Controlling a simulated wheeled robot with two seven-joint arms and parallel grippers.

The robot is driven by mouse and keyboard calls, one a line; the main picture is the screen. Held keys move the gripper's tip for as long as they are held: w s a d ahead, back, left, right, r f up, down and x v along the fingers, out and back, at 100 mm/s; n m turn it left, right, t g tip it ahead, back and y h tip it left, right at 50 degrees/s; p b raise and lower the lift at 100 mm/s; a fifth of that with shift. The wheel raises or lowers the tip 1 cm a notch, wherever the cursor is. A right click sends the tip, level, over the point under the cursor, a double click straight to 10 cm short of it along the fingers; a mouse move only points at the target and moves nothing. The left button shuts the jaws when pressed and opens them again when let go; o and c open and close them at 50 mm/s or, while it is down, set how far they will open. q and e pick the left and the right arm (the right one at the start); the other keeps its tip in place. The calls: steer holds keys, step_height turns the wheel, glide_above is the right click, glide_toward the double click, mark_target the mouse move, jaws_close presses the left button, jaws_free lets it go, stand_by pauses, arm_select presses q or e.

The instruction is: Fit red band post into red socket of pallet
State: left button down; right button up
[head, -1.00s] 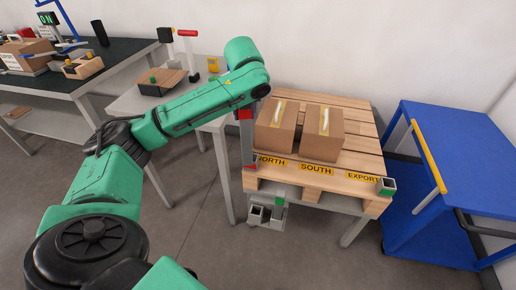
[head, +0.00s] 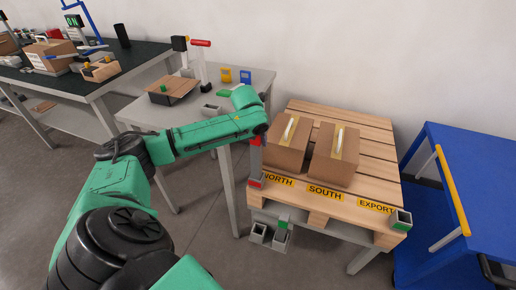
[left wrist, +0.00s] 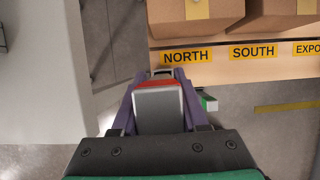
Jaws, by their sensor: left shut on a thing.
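My left gripper (left wrist: 158,100) is shut on the red band post (left wrist: 158,108), a grey square post with a red band near its top. In the head view the post (head: 256,159) stands roughly upright under my left gripper (head: 257,138), at the near left corner of the pallet (head: 340,211). The red socket (head: 255,183) shows at that corner, at the post's lower end. I cannot tell whether the post's foot is inside the socket or just above it. In the wrist view the post hides the socket. My right gripper is not in view.
Two cartons (head: 287,150) (head: 334,160) stand on the pallet behind the NORTH and SOUTH labels. A green socket (head: 401,220) is at the right corner. A blue cart (head: 465,180) stands to the right.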

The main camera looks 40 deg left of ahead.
arm_select(q)
step_height(320, 180, down, 3)
steer(key=shift+f, duration=0.15)
steer(key=shift+c, duration=2.1)
jaws_free()
steer(key=p+v, duration=0.1)
steer(key=v, duration=1.1)
steer(key=shift+w+d, duration=0.1)
steer(key=shift+d, duration=0.1)
